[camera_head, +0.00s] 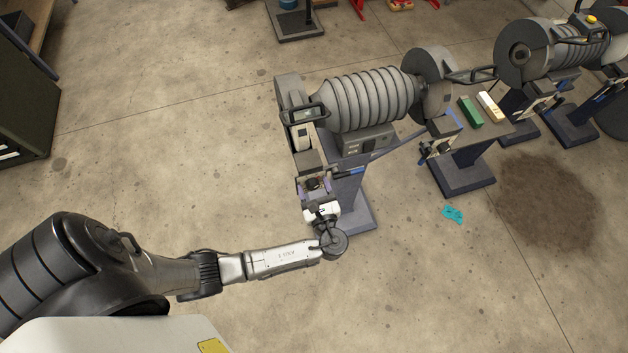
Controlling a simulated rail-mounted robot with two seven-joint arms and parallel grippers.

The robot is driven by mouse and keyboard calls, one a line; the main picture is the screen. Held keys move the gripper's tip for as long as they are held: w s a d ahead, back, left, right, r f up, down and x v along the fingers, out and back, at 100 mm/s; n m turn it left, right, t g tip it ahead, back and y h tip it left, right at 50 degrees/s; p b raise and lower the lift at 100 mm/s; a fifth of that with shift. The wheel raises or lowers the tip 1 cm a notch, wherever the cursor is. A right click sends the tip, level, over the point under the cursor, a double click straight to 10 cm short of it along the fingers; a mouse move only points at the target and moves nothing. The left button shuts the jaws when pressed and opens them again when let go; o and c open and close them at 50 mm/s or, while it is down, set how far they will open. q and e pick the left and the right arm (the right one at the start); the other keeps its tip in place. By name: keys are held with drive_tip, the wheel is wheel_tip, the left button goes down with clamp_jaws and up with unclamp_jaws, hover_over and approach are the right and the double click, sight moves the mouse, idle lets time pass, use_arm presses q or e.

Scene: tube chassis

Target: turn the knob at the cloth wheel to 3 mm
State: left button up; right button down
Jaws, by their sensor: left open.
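A grey polishing machine (368,100) with a ribbed body stands on a dark blue pedestal in the middle. A small dark knob (314,183) shows at the low front of its left end. My left gripper (315,188) comes in from below and is open, its fingers on either side of the knob. I cannot tell whether they touch it. The wheel at this end is mostly hidden by its housing, so I cannot tell whether it is cloth. A scale or mm marking is too small to read. My right gripper is not in view.
Another machine (550,48) stands at the upper right. A green bar (470,111) and a pale bar (490,107) lie on a small shelf. A turquoise cloth (453,214) and a dark stain (545,200) are on the floor. Open floor lies left of the machine.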

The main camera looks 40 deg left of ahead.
use_arm(q)
drive_tip(key=c, duration=0.9)
